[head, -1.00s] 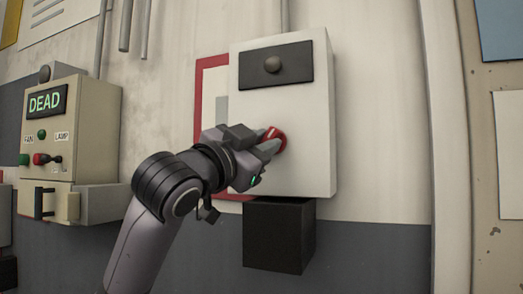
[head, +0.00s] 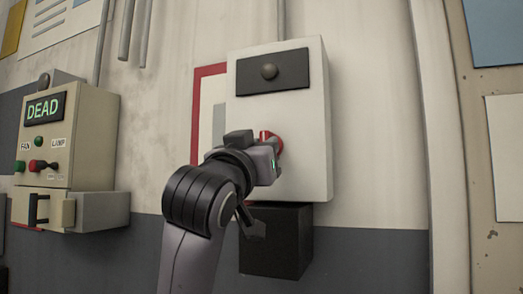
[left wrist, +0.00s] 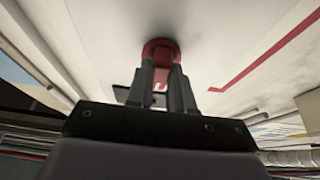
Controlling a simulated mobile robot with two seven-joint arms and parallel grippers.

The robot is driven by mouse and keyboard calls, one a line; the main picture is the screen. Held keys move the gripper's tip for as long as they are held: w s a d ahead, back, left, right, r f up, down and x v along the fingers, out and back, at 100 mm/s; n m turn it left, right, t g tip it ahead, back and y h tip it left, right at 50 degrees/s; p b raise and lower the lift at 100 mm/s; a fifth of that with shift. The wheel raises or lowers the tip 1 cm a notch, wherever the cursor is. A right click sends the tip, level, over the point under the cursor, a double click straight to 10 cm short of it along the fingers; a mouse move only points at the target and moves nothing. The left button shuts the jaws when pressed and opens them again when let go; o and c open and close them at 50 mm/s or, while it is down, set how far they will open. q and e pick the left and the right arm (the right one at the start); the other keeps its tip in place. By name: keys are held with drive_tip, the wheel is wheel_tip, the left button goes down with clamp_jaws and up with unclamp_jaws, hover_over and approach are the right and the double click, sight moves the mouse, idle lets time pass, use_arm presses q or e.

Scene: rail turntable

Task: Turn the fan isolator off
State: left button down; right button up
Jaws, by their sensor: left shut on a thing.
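The isolator box (head: 311,110) is a pale box on the wall with a dark plate (head: 285,73) and round grey knob near its top. Its red rotary handle (head: 275,142) is low on the front face, partly hidden by my gripper. My left gripper (head: 272,158) is at the handle, its fingers closed on it. In the left wrist view the red handle (left wrist: 160,48) sits between the two fingertips of the left gripper (left wrist: 161,82). My right gripper is in neither view.
A black box (head: 290,240) is just below the isolator. At left, a beige panel (head: 95,130) has a lit DEAD display (head: 43,107), lamps and a red-handled switch. A vertical post (head: 447,150) stands right of the isolator.

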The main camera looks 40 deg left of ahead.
use_arm(q)
drive_tip(key=shift+f, duration=0.1)
idle(0.3)
drive_tip(key=c, duration=1)
unclamp_jaws()
drive_tip(key=b+v, duration=0.1)
drive_tip(key=v, duration=0.6)
drive_tip(key=shift+b, duration=0.4)
